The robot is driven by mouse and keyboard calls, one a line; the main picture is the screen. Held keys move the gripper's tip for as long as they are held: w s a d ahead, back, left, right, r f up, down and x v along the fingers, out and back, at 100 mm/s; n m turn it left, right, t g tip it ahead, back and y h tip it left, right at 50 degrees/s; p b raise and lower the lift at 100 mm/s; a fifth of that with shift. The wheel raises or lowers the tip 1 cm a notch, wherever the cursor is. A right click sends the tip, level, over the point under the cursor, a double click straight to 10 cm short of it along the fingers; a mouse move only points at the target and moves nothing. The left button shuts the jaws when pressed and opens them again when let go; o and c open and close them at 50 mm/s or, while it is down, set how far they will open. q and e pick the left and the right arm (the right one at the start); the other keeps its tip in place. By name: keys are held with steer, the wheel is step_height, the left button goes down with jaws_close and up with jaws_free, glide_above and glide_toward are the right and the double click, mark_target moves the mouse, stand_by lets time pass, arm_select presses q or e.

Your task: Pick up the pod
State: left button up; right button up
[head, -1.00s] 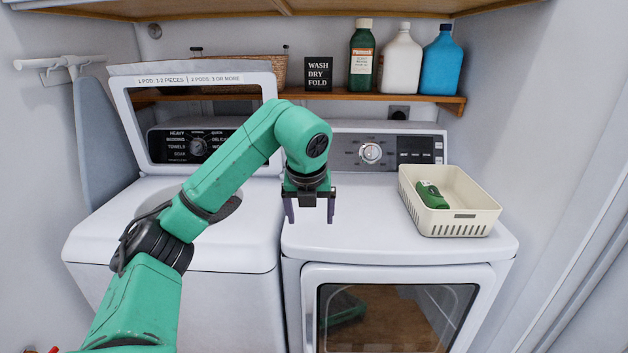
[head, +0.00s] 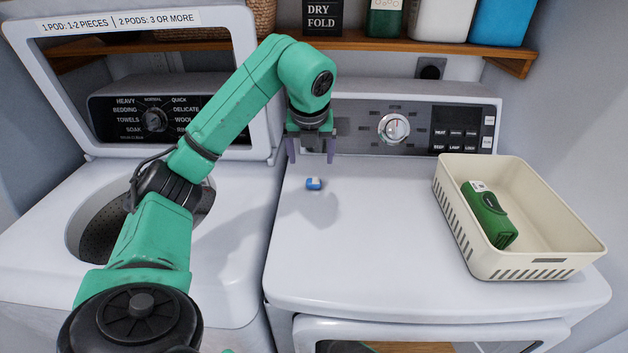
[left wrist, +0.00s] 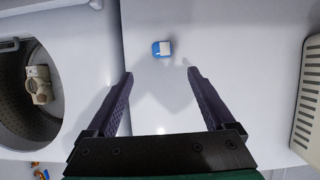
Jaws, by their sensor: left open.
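A small blue and white pod (head: 314,184) lies on the white top of the dryer (head: 360,230), left of its middle. My left gripper (head: 311,156) is open and empty above the dryer top, pointing down, with its fingertips just above the pod in the head picture. In the left wrist view the pod (left wrist: 162,48) lies beyond the fingertips, roughly between their lines and apart from both. The left gripper's two dark fingers (left wrist: 159,76) are spread wide there. My right gripper is not in view.
A cream basket (head: 462,235) holding a green bottle (head: 488,214) stands on the right of the dryer. The open washer drum (head: 95,225) is at the left, under its raised lid. A shelf (head: 400,40) with bottles runs behind. The dryer top around the pod is clear.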

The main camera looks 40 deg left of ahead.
mark_target(314, 186)
arm_select(q)
steer(key=x, duration=0.4)
steer(key=shift+s+d+f, duration=0.1)
steer(key=shift+s, duration=0.1)
steer(key=x, duration=0.2)
steer(key=p+x, duration=0.1)
steer(key=x, duration=0.1)
steer(key=p+x, duration=0.1)
steer(key=x, duration=0.2)
steer(key=shift+w, duration=0.3)
steer(key=shift+w+f, duration=0.1)
steer(key=c, duration=1.2)
jaws_close()
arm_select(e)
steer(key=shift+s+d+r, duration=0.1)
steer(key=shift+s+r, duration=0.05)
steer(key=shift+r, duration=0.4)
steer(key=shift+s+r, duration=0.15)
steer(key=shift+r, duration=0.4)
